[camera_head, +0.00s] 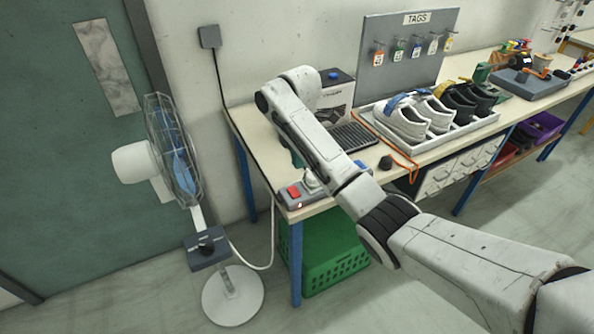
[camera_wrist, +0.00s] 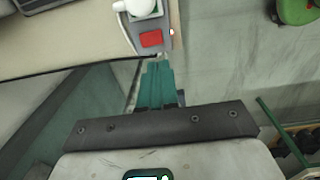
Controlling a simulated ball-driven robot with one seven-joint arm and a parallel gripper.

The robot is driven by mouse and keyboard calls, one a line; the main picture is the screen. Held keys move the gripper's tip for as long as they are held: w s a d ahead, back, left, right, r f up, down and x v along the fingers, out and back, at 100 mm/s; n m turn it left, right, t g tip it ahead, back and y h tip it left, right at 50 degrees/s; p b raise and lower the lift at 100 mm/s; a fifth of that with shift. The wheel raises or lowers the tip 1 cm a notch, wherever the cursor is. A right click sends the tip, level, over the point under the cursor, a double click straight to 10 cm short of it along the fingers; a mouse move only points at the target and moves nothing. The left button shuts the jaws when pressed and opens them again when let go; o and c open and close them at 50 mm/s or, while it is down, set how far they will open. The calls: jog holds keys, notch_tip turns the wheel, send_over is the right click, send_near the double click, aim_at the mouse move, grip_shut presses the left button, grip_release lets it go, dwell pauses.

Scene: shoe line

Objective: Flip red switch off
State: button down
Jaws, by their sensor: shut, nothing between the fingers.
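The red switch (camera_head: 293,191) is a rocker at the left end of a grey power strip (camera_head: 284,199), at the near left corner of the workbench. In the wrist view the red switch (camera_wrist: 151,39) lies just beyond my fingertips, on the strip beside a white plug (camera_wrist: 140,7). My gripper (camera_wrist: 156,66) has green fingers pressed together with nothing between them. A gap seems to show between the tips and the switch, but I cannot tell their height above it. In the head view my arm hides most of the gripper.
A white fan (camera_head: 172,160) stands on the floor left of the workbench (camera_head: 262,150). A tray of shoes (camera_head: 462,131) and a tag board (camera_head: 408,60) are farther right. A green crate (camera_head: 335,262) sits under the bench. A white cable hangs from the bench's left end.

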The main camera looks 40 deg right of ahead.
notch_tip(320, 180, up, 2)
jog(key=shift+s+a+r, duration=0.1)
jog(key=shift+s+a, duration=0.05)
dwell(0.6)
